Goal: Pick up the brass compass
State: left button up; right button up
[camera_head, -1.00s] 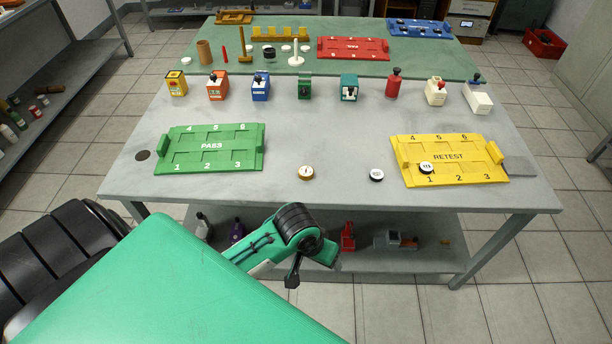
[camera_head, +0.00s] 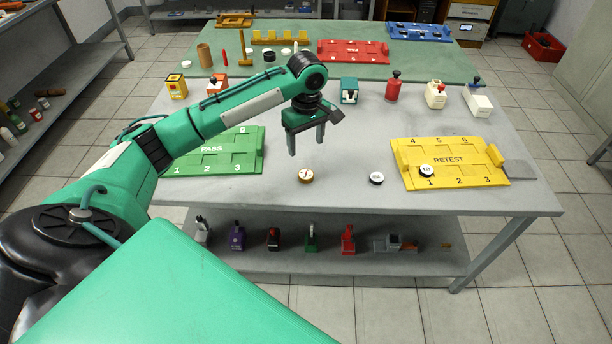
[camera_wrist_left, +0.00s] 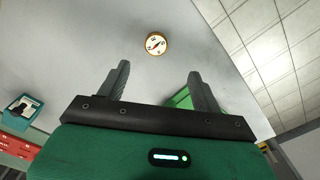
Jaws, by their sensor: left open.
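The brass compass (camera_head: 306,176) is a small round disc with a pale face, lying flat on the grey table (camera_head: 330,195) near its front edge. In the left wrist view the compass (camera_wrist_left: 156,43) shows its white dial and red needle, beyond and between the two fingers. My left gripper (camera_head: 306,148) hangs fingers down above the table, close over the compass in the head view and apart from it. The left wrist view shows its fingers (camera_wrist_left: 158,78) open with nothing between them. My right gripper is out of view.
A black-and-white disc (camera_head: 376,178) lies to the right of the compass. The yellow RETEST tray (camera_head: 450,180) holds a similar disc. The green PASS tray (camera_head: 240,165) is partly behind my left arm. Several coloured devices, such as the red one (camera_head: 393,90), stand farther back.

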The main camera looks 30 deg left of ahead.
pick_arm(q)
jog(key=a+r+n, duration=0.1)
send_over(306, 174)
jog(key=f, duration=0.7)
jog(key=shift+s+a+f, duration=0.15)
jog(key=shift+a+f, duration=0.25)
jog(key=f, duration=0.2)
jog(key=d+f, duration=0.1)
jog(key=f, duration=0.1)
jog(key=shift+f, duration=0.3)
jog(key=shift+a+f, duration=0.1)
jog(key=shift+f, duration=0.4)
jog(key=c, duration=1.1)
jog(key=shift+r, duration=0.1)
